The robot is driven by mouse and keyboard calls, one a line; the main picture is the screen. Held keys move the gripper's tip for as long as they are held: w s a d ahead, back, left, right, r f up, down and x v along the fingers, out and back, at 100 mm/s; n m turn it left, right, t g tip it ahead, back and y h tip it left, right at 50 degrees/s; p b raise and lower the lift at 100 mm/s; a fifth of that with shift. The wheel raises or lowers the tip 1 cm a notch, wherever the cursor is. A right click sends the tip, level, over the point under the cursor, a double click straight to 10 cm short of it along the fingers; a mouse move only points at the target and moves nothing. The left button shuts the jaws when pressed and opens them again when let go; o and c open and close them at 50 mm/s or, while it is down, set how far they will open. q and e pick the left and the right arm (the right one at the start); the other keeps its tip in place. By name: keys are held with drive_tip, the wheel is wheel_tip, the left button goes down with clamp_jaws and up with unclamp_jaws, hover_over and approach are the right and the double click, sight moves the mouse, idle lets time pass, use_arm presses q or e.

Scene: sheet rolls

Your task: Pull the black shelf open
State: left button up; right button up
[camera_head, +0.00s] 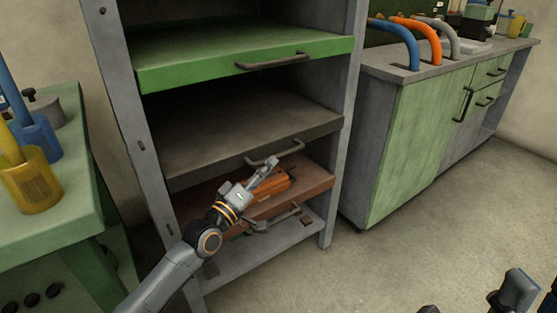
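The dark grey-black shelf (245,125) is the middle board of a grey rack, below a green shelf. Its curved bar handle (275,154) sits on its front edge. My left gripper (268,168) is just below and in front of this handle, its fingers pointing up and right. I cannot tell whether it touches the handle, or whether its fingers are open or shut. Grey and black parts that seem to be mine show at the lower right edge; my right gripper's fingers cannot be made out there.
The green shelf (220,57) is above. A red-brown shelf (315,180) with an orange object (276,186) lies below, partly behind my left gripper. A green table (50,205) stands at left, a green cabinet (425,140) at right. The floor (430,240) in front is clear.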

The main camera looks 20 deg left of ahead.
sight(279, 156)
use_arm(q)
drive_tip(key=b+x, duration=0.1)
drive_tip(key=x, duration=0.4)
drive_tip(key=shift+w+d+r, duration=0.1)
drive_tip(key=shift+w, duration=0.2)
drive_tip(key=shift+c, duration=0.2)
clamp_jaws()
